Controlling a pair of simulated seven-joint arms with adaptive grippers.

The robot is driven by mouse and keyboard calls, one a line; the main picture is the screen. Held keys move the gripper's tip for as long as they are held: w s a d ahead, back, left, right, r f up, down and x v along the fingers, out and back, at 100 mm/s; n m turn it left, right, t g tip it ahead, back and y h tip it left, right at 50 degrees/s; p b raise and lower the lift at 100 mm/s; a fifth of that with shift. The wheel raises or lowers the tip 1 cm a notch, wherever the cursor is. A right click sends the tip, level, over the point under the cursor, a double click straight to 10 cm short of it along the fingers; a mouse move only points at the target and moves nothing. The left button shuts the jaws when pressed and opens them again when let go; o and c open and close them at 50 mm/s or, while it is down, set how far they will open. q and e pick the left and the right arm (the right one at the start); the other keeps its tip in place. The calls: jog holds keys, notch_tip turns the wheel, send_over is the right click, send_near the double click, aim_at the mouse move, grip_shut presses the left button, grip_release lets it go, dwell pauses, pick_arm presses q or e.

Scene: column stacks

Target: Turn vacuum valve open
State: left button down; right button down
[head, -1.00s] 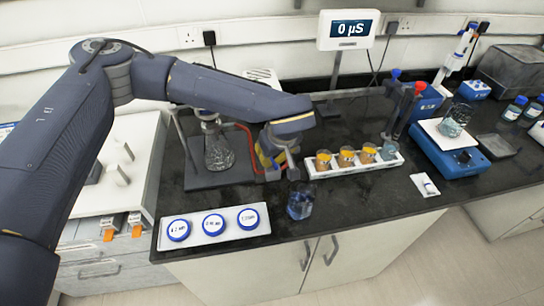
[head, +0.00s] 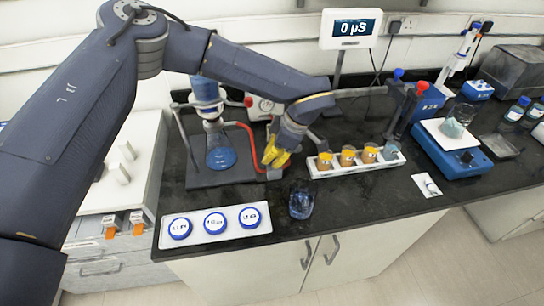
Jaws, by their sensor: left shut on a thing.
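My left gripper (head: 276,155), with yellow fingers, reaches down beside the filter flask at the end of the red hose (head: 250,140). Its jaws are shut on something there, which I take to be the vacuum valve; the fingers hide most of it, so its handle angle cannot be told. The filter flask (head: 220,152) stands upright on a dark base to the left, with blue liquid inside. A funnel (head: 207,93) with blue contents sits on top of it. My right gripper is not in view.
A rack of orange-filled cups (head: 324,173) is close to the right of the gripper. A glass beaker (head: 301,204) stands near the bench's front edge. A white tray with blue-lidded dishes (head: 215,238) lies front left. A pump box (head: 268,112) is behind.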

pick_arm(q)
jog(key=shift+s+n+g, duration=0.1)
jog(key=shift+n+g, duration=0.7)
jog(key=shift+n, duration=1.1)
jog(key=c, duration=1.5)
grip_release()
jog(key=v, duration=1.2)
jog(key=shift+a, duration=0.1)
